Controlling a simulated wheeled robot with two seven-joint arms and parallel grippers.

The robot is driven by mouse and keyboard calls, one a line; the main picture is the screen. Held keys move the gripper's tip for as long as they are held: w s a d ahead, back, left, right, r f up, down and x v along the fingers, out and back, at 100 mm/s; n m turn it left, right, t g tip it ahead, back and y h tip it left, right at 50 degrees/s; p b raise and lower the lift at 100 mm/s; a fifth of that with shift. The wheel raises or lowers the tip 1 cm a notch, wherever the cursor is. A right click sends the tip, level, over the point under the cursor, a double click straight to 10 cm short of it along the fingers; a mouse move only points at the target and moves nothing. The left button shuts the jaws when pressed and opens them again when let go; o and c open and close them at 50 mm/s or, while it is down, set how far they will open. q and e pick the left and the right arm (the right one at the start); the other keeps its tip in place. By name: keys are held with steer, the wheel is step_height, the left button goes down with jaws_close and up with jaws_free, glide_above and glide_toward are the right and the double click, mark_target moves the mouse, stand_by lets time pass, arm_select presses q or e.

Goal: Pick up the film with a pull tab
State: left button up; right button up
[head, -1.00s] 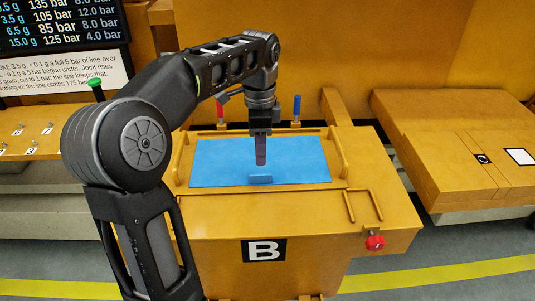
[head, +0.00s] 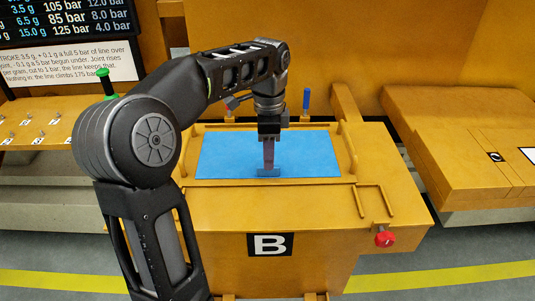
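The film (head: 315,160) is a flat blue sheet on top of the orange carrier marked B (head: 210,225). Its pull tab (head: 277,173) is a small, darker blue piece standing at the sheet's front edge, middle. My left gripper (head: 268,168) points straight down, its fingertips at the tab and covering the tab's middle. The fingers show edge-on as one narrow strip, so I cannot tell whether they are open or shut on the tab. The film lies flat. My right gripper is out of view.
A blue-handled tool (head: 306,99) stands behind the film. A red knob (head: 385,239) is at the carrier's front right. Another orange carrier (head: 455,150) stands at the right. A panel with small hooks (head: 35,136) and a green knob (head: 103,73) is at the left.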

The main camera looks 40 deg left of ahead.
arm_select(q)
steer(key=shift+f+p, duration=0.3)
steer(key=shift+f, duration=1.65)
steer(key=shift+c, duration=0.2)
jaws_close()
